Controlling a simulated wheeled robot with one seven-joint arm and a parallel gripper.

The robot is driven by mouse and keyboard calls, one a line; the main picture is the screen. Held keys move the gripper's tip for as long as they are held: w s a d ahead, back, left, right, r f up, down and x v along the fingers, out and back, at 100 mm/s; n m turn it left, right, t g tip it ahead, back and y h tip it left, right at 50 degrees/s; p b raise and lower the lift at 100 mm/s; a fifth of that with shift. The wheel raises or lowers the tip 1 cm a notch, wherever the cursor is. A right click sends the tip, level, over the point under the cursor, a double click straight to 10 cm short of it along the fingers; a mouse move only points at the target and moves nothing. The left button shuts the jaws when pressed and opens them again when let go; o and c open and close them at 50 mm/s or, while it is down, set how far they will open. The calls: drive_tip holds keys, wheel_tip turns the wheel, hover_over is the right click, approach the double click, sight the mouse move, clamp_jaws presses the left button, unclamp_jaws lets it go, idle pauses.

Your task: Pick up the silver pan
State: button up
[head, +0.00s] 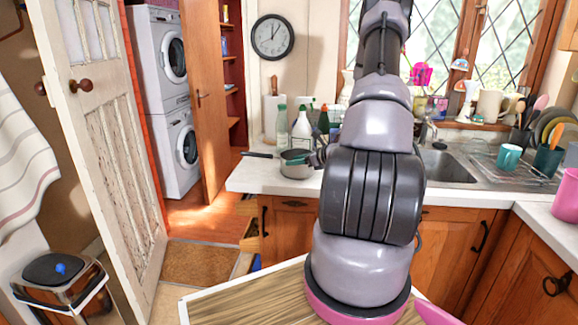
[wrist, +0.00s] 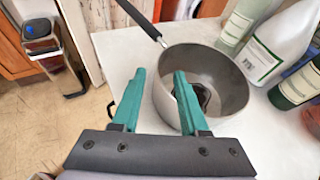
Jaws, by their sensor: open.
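The silver pan (head: 296,171) stands upright on the white counter near its left end, its dark handle pointing left. In the wrist view the pan (wrist: 228,72) is seen from above, its black handle (wrist: 140,20) running to the upper left. My gripper (wrist: 160,72) is open with teal fingers. The left finger is outside the pan's near-left wall, and the right finger overlaps the pan's opening, with the rim between them. I cannot tell how far down the fingertips are. A dark patch inside the pan is unclear. In the head view my arm mostly hides the gripper.
A white bottle (wrist: 282,42), a clear bottle (wrist: 243,18) and a dark green bottle (wrist: 298,84) stand close beside the pan. The counter (head: 245,178) ends just left of it. A sink (head: 445,165) lies to the right. A wooden worktop (head: 245,298) is in front.

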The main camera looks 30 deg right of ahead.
sight(284, 162)
drive_tip(key=shift+x, duration=1.9)
clamp_jaws()
drive_tip(key=shift+s+f, duration=0.1)
